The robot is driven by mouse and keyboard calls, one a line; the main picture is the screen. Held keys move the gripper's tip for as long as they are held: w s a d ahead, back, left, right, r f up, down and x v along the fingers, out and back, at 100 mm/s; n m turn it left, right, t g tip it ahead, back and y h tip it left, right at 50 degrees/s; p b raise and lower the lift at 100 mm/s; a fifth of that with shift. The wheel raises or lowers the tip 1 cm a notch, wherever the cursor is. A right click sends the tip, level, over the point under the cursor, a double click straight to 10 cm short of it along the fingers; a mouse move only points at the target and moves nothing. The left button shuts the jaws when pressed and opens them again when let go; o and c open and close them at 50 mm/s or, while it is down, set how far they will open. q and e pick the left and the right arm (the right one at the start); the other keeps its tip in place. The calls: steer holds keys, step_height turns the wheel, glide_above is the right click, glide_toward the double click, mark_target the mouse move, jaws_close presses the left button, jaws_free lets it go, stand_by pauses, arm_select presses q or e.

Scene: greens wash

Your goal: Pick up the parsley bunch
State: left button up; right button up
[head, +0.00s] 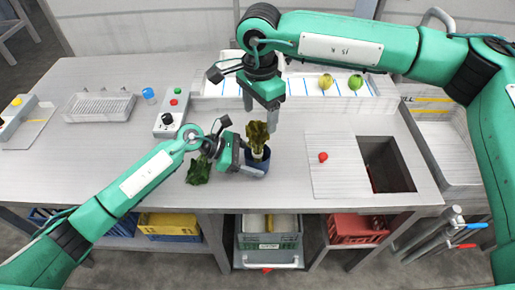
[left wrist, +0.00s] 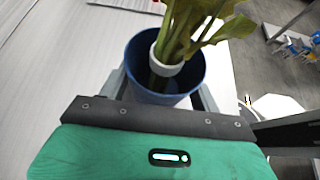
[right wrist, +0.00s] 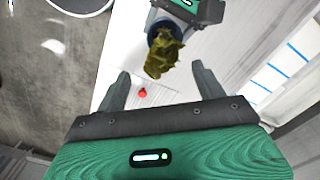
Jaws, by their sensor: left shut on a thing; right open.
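A yellow-green leafy bunch (head: 257,134) with a white band around its stems stands in a blue cup (head: 262,166). In the left wrist view, the bunch (left wrist: 190,25) rises from the cup (left wrist: 150,92). A darker green leafy bunch (head: 199,171) lies on the table left of the cup. I cannot tell which bunch is the parsley. My left gripper (head: 246,160) is shut on the blue cup, a finger at each side. My right gripper (head: 261,112) is open and empty above the cup; in the right wrist view, the yellow-green bunch (right wrist: 164,54) shows beyond its fingertips.
A white tray (head: 305,88) at the back holds a yellow and a green round item. A red item (head: 323,157) lies on a white board (head: 335,175) beside a dark sink opening (head: 388,160). A button box (head: 172,112) and wire rack (head: 98,106) stand left.

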mark_target(258, 135)
steer(key=f, duration=0.8)
steer(key=shift+w+a+f, duration=0.15)
steer(key=shift+w+f, duration=0.1)
steer(key=c, duration=1.3)
steer(key=shift+r, duration=0.1)
steer(key=shift+c, duration=0.2)
step_height(258, 135, up, 10)
steer(key=shift+f, duration=0.1)
arm_select(q)
steer(key=o, duration=0.9)
steer(key=shift+c, duration=0.2)
